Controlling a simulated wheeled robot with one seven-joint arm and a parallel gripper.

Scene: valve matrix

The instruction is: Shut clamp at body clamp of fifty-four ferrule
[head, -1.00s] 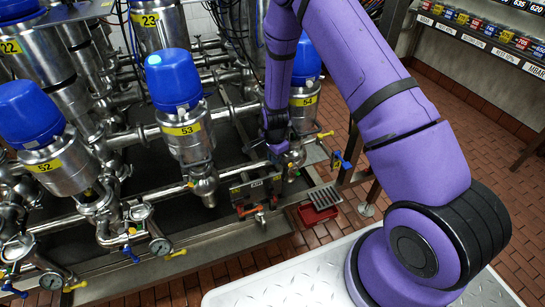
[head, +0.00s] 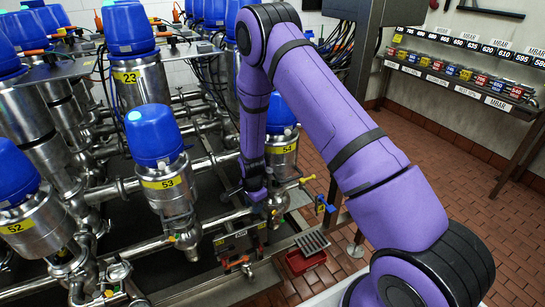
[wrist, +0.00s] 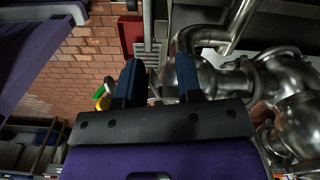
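The valve with the yellow 54 label (head: 282,150) has a blue cap and a steel body, partly behind my arm. Its lower steel body (head: 277,203) shows just right of my gripper (head: 256,198) in the head view. In the wrist view my gripper's two dark fingers (wrist: 159,78) stand apart. Steel fittings (wrist: 225,80) lie at and right of the right finger, with a steel end showing partly between the fingers. I cannot tell whether it touches them. The clamp's ferrule joint and whether it is open cannot be made out clearly.
Valve 53 (head: 167,182) stands left of my gripper. Horizontal steel pipes run around it. A red tray (head: 305,261) and a grate (head: 312,242) lie low to the right; the tray (wrist: 130,35) also shows in the wrist view. Brick floor (head: 435,190) is free at right.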

